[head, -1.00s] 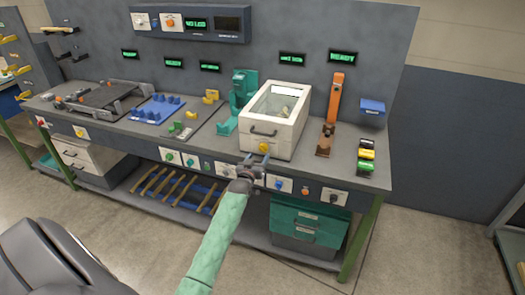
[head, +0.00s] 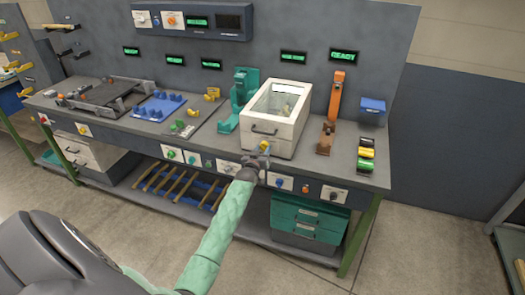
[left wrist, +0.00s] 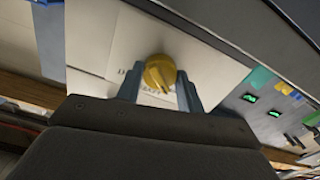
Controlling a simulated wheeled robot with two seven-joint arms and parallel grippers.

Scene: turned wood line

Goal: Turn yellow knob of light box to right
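The light box (head: 288,138) is a white case with a glazed lid and a dark front handle, standing on the bench in the head view. Its yellow knob (head: 264,146) shows low on the front, just above my left gripper (head: 261,158). In the left wrist view the yellow knob (left wrist: 160,73) sits on a white plate with partly hidden lettering. The two fingers of my left gripper (left wrist: 161,92) are apart, one on each side of the knob. Contact with the knob cannot be made out. My right gripper is out of view.
The bench front (head: 305,187) below carries several other knobs and buttons. A green device (head: 243,90) stands left of the box and an orange lever stand (head: 333,105) right of it. Green drawers (head: 310,218) are underneath.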

